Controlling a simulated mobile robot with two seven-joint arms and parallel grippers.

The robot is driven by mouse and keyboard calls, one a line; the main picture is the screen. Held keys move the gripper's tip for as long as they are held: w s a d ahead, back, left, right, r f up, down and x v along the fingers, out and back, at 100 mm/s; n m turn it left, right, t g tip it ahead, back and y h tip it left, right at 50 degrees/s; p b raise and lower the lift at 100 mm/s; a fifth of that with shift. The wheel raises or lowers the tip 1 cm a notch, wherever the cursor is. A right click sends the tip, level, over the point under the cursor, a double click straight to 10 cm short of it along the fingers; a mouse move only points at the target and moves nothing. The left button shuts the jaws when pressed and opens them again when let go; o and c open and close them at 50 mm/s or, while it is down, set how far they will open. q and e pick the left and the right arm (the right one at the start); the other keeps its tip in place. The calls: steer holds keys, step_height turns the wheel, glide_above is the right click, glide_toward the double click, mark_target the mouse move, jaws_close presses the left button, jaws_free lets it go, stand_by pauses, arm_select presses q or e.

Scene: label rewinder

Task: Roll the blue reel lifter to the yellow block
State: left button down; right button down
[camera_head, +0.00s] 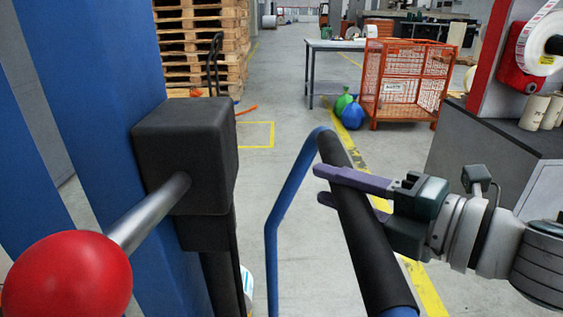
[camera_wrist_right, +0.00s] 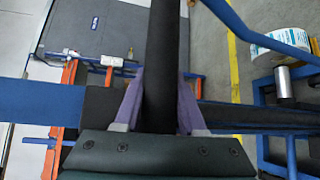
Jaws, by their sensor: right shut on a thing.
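The blue reel lifter (camera_head: 93,100) stands close in front of me, with its blue mast at the left of the head view. Its looped blue push handle has a black grip (camera_head: 365,245). My right gripper (camera_head: 330,187) is shut around this grip, one purple finger on each side; the wrist view (camera_wrist_right: 160,95) also shows it. A lever with a red ball knob (camera_head: 66,278) comes out of a black box on the mast. A yellow outlined rectangle (camera_head: 256,134) is marked on the floor ahead; I see no solid yellow block. My left gripper is out of view.
Stacked wooden pallets (camera_head: 200,45) stand ahead left. An orange mesh cage (camera_head: 405,85) stands ahead right, with green and blue bags (camera_head: 352,115) beside it. A grey cabinet (camera_head: 490,150) is at right. The grey floor between is largely clear.

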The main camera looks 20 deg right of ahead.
steer(key=shift+w+a+r, duration=0.1)
steer(key=shift+r, duration=0.3)
steer(key=c, duration=0.9)
jaws_free()
steer(key=o, duration=0.4)
steer(key=shift+f, duration=0.25)
steer(key=v, duration=1)
